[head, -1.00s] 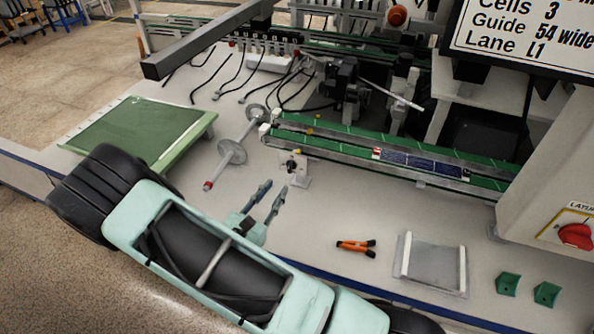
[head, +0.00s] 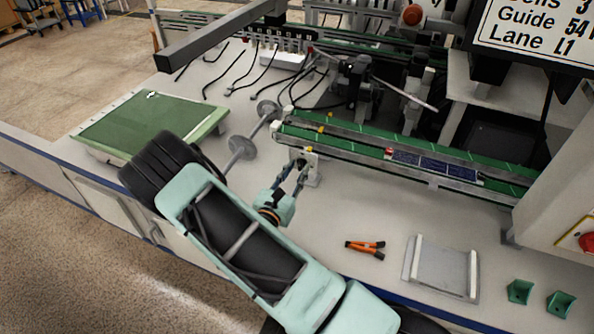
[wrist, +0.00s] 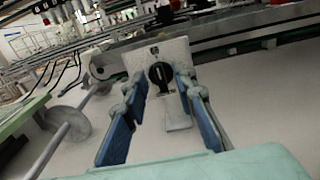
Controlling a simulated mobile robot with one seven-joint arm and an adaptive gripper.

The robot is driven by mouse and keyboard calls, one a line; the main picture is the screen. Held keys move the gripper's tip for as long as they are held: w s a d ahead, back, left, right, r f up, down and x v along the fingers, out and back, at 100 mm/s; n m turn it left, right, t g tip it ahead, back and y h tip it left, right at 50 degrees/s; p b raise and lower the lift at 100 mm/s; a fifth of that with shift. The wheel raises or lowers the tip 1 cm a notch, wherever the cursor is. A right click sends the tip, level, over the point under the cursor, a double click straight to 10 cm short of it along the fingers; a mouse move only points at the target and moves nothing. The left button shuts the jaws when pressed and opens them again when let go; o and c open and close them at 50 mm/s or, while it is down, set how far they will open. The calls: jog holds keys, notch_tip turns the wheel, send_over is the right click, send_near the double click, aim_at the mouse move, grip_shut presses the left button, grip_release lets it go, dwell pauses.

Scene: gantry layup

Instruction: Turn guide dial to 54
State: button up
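The guide dial (wrist: 161,76) is a small black round knob on a pale upright plate (wrist: 178,52). It sits ahead of my gripper, between its fingertips in the wrist view. Its reading is too small to make out. In the head view the dial's plate (head: 312,164) stands just in front of the green-topped rails. My gripper (head: 291,172) is open, its two blue-padded fingers (wrist: 159,88) spread to either side of the dial. I cannot tell whether they touch it. A sign (head: 540,30) at the top right reads Guide 54, Lane L1, partly cut off.
A reel-like rod with grey discs (head: 242,146) lies left of the dial. A green mat board (head: 150,125) is further left. Rails (head: 400,155) run behind the dial.

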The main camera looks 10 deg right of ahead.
jog(key=shift+w+d, duration=0.15)
grip_shut()
jog(key=shift+n, duration=0.4)
jog(key=n+p, duration=0.2)
jog(key=n, duration=0.5)
jog(key=n+p, duration=0.2)
jog(key=n, duration=0.5)
jog(key=n+p, duration=0.2)
jog(key=n, duration=0.5)
jog(key=shift+w+a+f, duration=0.1)
jog(key=shift+a+f, duration=0.1)
jog(key=shift+f, duration=0.1)
dwell(0.3)
